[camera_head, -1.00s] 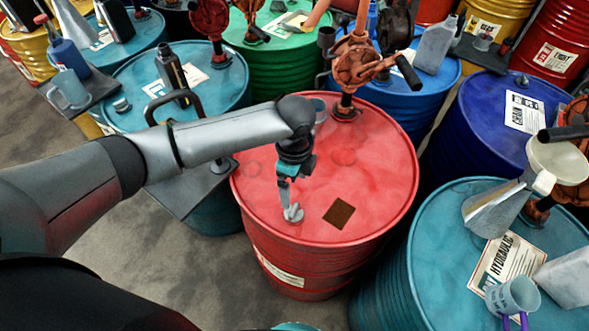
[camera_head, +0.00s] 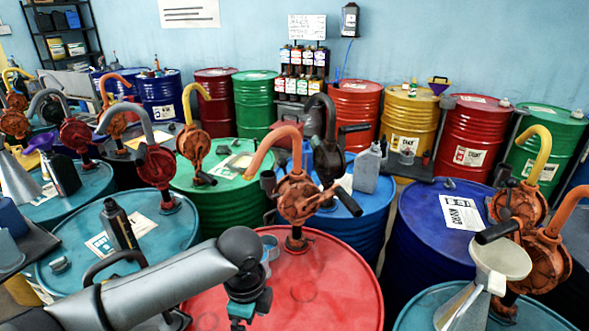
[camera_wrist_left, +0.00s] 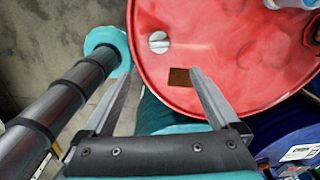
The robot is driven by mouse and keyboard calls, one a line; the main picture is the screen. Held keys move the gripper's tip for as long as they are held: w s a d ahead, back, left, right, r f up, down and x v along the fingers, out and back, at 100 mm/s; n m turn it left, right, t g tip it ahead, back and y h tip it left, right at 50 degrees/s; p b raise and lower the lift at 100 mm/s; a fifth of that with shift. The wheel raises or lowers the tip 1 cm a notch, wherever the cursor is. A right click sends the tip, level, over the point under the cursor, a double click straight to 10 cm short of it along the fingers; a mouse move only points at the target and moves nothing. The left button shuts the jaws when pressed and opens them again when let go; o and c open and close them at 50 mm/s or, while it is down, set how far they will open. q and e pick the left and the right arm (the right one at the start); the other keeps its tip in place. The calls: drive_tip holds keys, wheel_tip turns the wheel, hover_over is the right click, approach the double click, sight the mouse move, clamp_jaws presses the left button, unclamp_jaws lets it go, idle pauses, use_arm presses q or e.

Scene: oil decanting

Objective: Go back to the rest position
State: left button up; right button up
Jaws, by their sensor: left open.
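My left arm reaches over the red drum (camera_head: 330,285) in the head view. Its wrist shows at the bottom edge there, with the fingers cut off by the frame. In the left wrist view my left gripper (camera_wrist_left: 160,75) has its two fingers wide apart with nothing between them. A pale grey cap (camera_wrist_left: 158,42) sits on the red drum top (camera_wrist_left: 225,45), beyond the fingertips and apart from them. A brown square patch (camera_wrist_left: 180,77) lies near the cap, by the right finger. My right gripper is not in view.
A rusty orange hand pump (camera_head: 297,198) stands on the red drum, close behind my left arm. A dark bottle (camera_head: 118,224) stands on the teal drum to the left. A metal jug with a cream funnel (camera_head: 500,262) is at right. Drums crowd closely all around.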

use_arm(q)
drive_tip(key=s+d+f+n+t+h, duration=0.1)
drive_tip(key=s+d+n+t+h, duration=0.15)
drive_tip(key=s+d+n, duration=0.45)
drive_tip(key=s+a+n+t+y, duration=0.1)
drive_tip(key=s+a+n+y, duration=0.1)
drive_tip(key=s+a+n, duration=1)
wheel_tip(320, 180, down, 31)
drive_tip(key=m+g+b, duration=0.1)
drive_tip(key=b, duration=0.9)
drive_tip(key=s+a+f+b, duration=0.1)
drive_tip(key=s+f+b, duration=0.2)
drive_tip(key=s+f, duration=0.2)
drive_tip(key=s+a+f+g+b, duration=0.1)
drive_tip(key=s+f+b, duration=0.2)
drive_tip(key=f, duration=0.8)
drive_tip(key=s+a+f+b, duration=0.1)
drive_tip(key=s+f+b, duration=0.2)
drive_tip(key=s+f, duration=0.4)
drive_tip(key=shift+s+f+m, duration=0.3)
drive_tip(key=shift+s+f, duration=0.05)
drive_tip(key=shift+f, duration=0.5)
